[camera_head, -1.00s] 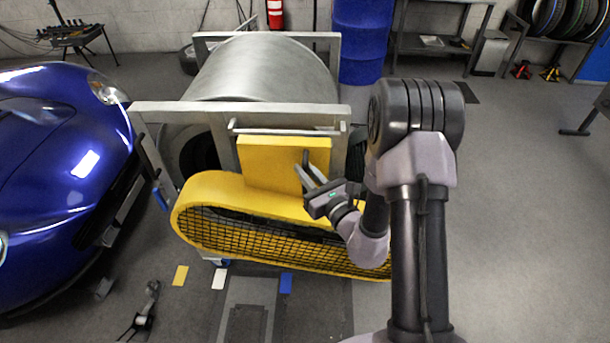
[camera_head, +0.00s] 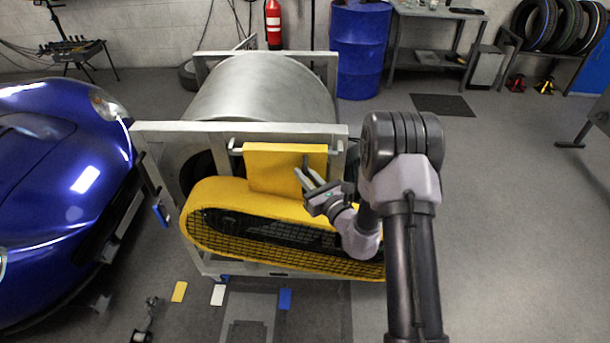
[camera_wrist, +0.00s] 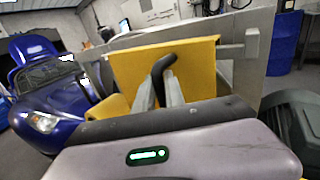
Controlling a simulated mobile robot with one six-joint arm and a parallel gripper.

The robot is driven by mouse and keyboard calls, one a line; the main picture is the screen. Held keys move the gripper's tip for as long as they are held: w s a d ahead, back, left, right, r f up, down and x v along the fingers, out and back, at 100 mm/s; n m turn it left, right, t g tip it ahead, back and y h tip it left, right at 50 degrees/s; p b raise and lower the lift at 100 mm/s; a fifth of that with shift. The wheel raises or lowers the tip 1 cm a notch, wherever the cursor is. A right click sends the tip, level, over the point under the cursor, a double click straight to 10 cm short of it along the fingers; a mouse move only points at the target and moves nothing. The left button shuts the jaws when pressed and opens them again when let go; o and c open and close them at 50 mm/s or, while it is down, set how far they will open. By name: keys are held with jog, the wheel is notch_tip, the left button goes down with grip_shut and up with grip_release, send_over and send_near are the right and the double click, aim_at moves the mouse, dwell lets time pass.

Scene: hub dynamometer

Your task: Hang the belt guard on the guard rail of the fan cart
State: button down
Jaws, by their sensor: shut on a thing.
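The belt guard (camera_head: 282,212) is a long yellow housing with black mesh and a flat upright plate (camera_head: 270,168). It is in front of the fan cart (camera_head: 190,130), a grey frame around a big metal drum. The guard rail (camera_head: 236,146) is a thin bar on the cart's front. The plate's top edge covers the rail's middle, and only its ends show; one end also shows in the wrist view (camera_wrist: 250,46). I cannot tell whether the plate hooks over it. My gripper (camera_head: 304,178) is shut on the guard's dark handle (camera_wrist: 163,66) on the plate.
A blue car (camera_head: 60,190) stands close on the left. A blue barrel (camera_head: 358,50) and a workbench (camera_head: 435,45) are behind the cart. Yellow, white and blue cards lie on the floor in front.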

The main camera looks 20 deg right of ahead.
dwell(0.4)
jog(key=c, duration=1.3)
grip_release()
jog(key=shift+f, duration=0.1)
